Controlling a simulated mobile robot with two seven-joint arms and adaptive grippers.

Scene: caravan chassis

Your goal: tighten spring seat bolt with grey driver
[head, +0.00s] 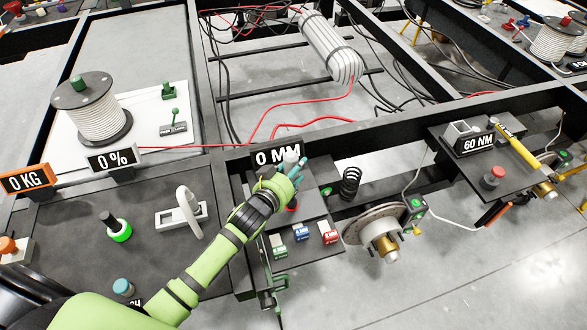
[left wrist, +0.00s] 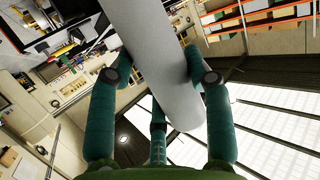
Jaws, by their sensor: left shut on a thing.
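My left gripper (head: 291,168) is shut on a light grey cylinder, which looks like the grey driver (head: 291,156). In the left wrist view, the fingers (left wrist: 165,75) press on both sides of the grey driver (left wrist: 160,70), whose far end runs out of the top of the picture. A black coil spring (head: 350,183) stands to the right of the hand. I cannot make out the spring seat bolt. The driver's working end is hidden. My right gripper is not in view.
Green, blue and red labelled blocks (head: 302,233) sit on the shelf's front. A brake disc hub (head: 378,228) is to the right. A "60 NM" stand (head: 477,142) with a yellow-handled tool (head: 516,143) is further right. A cable spool (head: 98,112) stands at left.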

